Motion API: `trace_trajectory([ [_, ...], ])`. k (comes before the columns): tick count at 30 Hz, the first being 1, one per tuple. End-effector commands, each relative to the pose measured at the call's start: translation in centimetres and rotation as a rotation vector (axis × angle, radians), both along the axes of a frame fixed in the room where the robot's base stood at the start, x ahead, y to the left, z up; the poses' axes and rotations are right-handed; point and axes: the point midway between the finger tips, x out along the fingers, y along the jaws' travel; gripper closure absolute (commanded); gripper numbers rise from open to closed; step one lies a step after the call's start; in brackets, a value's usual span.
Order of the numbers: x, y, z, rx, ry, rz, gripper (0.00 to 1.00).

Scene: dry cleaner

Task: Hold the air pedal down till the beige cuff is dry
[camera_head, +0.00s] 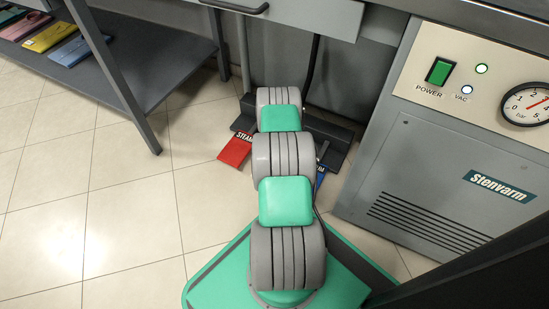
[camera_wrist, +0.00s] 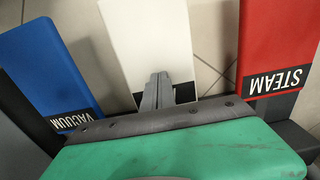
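Three pedals stand in a row on the floor. In the wrist view a white pedal (camera_wrist: 147,30) lies between the blue VACUUM pedal (camera_wrist: 42,60) and the red STEAM pedal (camera_wrist: 280,45). Its label is not visible; by its place it is likely the air pedal. My gripper (camera_wrist: 159,80) appears shut and empty, its fingertips over the white pedal. I cannot tell whether they touch or press it. In the head view my arm hides the white pedal and my gripper; the red pedal (camera_head: 236,149) and part of the blue pedal (camera_head: 321,178) show. The beige cuff is in neither view.
The grey Stenvarm cabinet (camera_head: 440,190) stands right, with a green power switch (camera_head: 439,71), two lit lamps and a pressure gauge (camera_head: 527,104). A dark shelf (camera_head: 110,90) with folded coloured items stands left. The tiled floor between shelf and pedals is clear.

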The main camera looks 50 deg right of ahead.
Motion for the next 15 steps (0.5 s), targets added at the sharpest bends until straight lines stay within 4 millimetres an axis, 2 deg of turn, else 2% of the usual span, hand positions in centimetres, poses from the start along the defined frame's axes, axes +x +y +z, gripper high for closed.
trace_trajectory([
  [15,-0.1,0.1,4.9,0.002,0.002,0.0,1.0],
])
